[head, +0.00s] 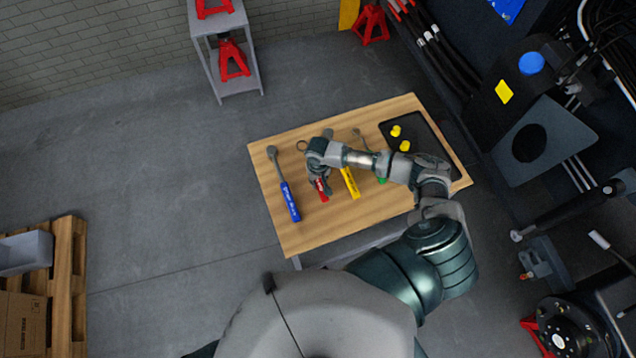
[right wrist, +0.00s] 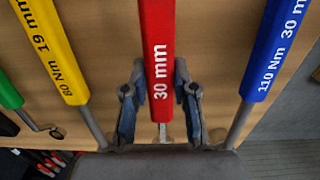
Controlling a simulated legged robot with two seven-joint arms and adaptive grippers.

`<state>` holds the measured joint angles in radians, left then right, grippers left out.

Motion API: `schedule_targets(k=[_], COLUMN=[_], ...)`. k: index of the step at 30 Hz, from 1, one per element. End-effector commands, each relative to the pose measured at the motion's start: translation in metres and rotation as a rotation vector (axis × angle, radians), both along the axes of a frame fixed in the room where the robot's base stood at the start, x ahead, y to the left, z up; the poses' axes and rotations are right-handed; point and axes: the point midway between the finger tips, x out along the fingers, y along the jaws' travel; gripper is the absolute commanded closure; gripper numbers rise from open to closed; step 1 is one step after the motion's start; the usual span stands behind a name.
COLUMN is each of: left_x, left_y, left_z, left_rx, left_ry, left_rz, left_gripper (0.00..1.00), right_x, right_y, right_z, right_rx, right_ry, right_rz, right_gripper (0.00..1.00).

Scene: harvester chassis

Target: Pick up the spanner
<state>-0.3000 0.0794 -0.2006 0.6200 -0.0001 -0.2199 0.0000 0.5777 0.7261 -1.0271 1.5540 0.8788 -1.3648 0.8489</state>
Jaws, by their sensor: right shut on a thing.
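The red-handled spanner (head: 322,192), marked 30 mm, lies among several tools on the wooden table. My right gripper (head: 318,182) is over it from above and hides part of it. In the right wrist view the red handle (right wrist: 159,55) runs between the two fingers of my right gripper (right wrist: 159,108), which are shut on it. I cannot tell whether it is clear of the table top. My left gripper is not in view.
A blue-handled spanner (head: 290,201) lies to the left and a yellow-handled one (head: 350,184) close on the right. A green handle (head: 382,181) is partly hidden by my arm. A black tray (head: 432,139) with yellow pieces is at the table's right. The wooden table (head: 320,232) is bare in front.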

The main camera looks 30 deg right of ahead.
Motion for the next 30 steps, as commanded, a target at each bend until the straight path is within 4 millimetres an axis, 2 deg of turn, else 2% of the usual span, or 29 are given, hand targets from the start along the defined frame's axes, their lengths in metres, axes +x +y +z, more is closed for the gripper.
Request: schedule_targets(k=[2,18,24,30], left_x=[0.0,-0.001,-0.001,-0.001], left_y=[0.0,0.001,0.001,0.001], left_z=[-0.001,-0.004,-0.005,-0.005], left_rx=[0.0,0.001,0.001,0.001], left_ry=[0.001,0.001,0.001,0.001], left_rz=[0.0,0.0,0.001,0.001], left_gripper=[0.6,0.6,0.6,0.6], right_x=[0.001,-0.12,-0.142,-0.147], right_y=[0.001,0.052,0.061,0.063], right_z=[0.013,0.023,0.026,0.027], right_rx=[0.001,0.003,0.002,0.002], right_ry=[-0.004,0.001,0.001,-0.001], right_rz=[0.001,0.003,0.002,0.0], right_gripper=[1.0,1.0,1.0,1.0])
